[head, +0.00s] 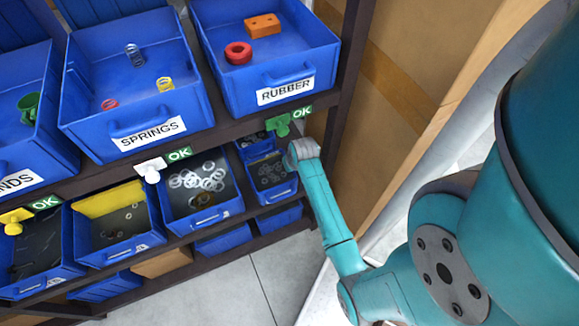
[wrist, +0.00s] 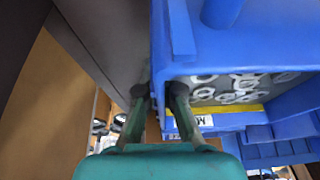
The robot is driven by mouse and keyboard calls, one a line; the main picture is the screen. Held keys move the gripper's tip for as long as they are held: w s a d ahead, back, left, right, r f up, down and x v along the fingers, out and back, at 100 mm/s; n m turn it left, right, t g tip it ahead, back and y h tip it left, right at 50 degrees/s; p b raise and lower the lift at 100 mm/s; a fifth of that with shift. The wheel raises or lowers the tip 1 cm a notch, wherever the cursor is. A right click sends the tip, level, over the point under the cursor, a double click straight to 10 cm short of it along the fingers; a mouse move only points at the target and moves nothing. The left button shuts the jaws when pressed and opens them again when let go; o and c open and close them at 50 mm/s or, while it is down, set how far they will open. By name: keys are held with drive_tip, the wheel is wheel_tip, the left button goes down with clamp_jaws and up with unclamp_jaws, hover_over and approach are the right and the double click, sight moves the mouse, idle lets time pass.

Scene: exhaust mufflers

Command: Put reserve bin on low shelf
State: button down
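A small blue bin (head: 277,191) with grey rings sits at the right end of the middle tier. My gripper is at this bin's right side in the head view, its fingertips hidden behind the wrist. In the wrist view a blue bin (wrist: 162,45) holds pale rings, with a yellow strip. My gripper (wrist: 158,90) has one finger on each side of that bin's near wall; contact is unclear. The low shelf below carries blue bins (head: 280,219) and a cardboard box (head: 162,263). No label reading "reserve" can be read.
Large blue SPRINGS (head: 150,130) and RUBBER (head: 285,92) bins fill the tier above. A dark shelf post (head: 350,75) and a cardboard-coloured panel (head: 410,70) stand close on the right. Another ring bin (head: 205,217) is left of the small bin. Open floor (head: 225,292) lies in front.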

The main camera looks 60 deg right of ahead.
drive_tip(key=c, duration=1.3)
unclamp_jaws()
drive_tip(key=shift+f, duration=0.1)
drive_tip(key=v, duration=1.2)
drive_tip(key=shift+w, duration=0.1)
drive_tip(key=s+a+f+n+t, duration=0.1)
drive_tip(key=s+a+n+t, duration=0.15)
drive_tip(key=a, duration=0.75)
drive_tip(key=s+a+f+n+t, duration=0.1)
drive_tip(key=s+a+t, duration=0.25)
drive_tip(key=a, duration=0.55)
drive_tip(key=s+a+r+n+t+y, duration=0.1)
drive_tip(key=s+a+r, duration=0.2)
drive_tip(key=s+r, duration=0.1)
drive_tip(key=s+a+r+n+t, duration=0.1)
drive_tip(key=s+a+r+t, duration=0.1)
drive_tip(key=s+a+r, duration=0.2)
drive_tip(key=s+a+r+n+t+y, duration=0.1)
drive_tip(key=s+a+r+n+t, duration=0.1)
drive_tip(key=s+r, duration=0.4)
drive_tip(key=shift+s+a+r+y, duration=0.15)
drive_tip(key=shift+a+r, duration=0.25)
drive_tip(key=shift+r, duration=0.35)
drive_tip(key=shift+s+a+r+y, duration=0.15)
drive_tip(key=shift+a+r, duration=0.2)
drive_tip(key=shift+r, duration=0.4)
drive_tip(key=shift+w, duration=0.1)
